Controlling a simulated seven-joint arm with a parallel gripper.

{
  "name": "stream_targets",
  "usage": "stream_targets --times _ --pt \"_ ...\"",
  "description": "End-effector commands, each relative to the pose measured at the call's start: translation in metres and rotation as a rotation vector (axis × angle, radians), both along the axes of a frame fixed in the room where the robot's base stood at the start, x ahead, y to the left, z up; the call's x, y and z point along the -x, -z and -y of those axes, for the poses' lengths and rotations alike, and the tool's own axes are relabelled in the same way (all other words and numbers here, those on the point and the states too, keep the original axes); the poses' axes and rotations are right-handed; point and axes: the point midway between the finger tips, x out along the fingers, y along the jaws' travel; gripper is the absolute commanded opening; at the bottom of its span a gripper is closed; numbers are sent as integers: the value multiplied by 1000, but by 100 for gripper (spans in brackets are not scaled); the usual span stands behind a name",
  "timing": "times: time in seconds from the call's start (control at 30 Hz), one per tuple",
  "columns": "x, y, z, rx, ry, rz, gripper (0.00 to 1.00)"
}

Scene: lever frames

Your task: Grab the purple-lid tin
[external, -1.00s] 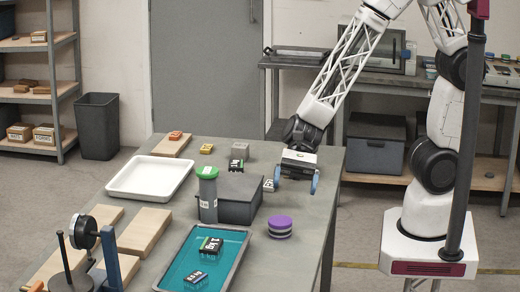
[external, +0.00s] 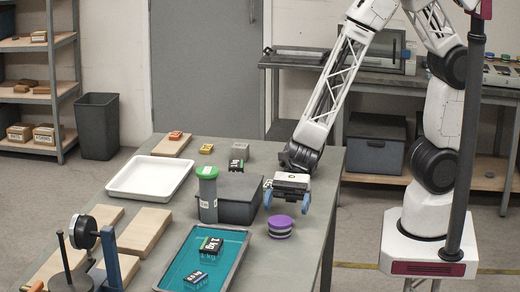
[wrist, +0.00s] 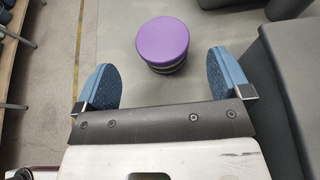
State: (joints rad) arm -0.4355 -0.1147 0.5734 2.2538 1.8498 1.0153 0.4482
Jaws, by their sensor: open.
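The purple-lid tin (external: 280,226) stands upright on the grey table, near its right edge in the external view. It is a short round tin with dark and light bands under the purple lid. In the wrist view the tin (wrist: 163,44) lies ahead of my gripper, centred between the two blue fingers but beyond their tips. My gripper (external: 287,203) is open and empty, above and just behind the tin in the external view. Both fingers also show in the wrist view (wrist: 164,72). Nothing hides the lid.
A dark grey box (external: 239,212) stands close to the left of my gripper, with a green-lidded cylinder (external: 207,195) beside it. A teal tray (external: 232,245) holding small boxes lies left of the tin. The table's right edge (external: 325,230) is near, with open floor beyond.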

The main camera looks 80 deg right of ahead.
Motion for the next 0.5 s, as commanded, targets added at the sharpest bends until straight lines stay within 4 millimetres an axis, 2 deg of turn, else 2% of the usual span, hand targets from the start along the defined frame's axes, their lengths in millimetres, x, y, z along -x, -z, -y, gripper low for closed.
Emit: stream_targets --times 0.2,0.5 --pt "-1 5 -12 1 -1 0 96" --pt "-1 6 -14 1 0 1 96"
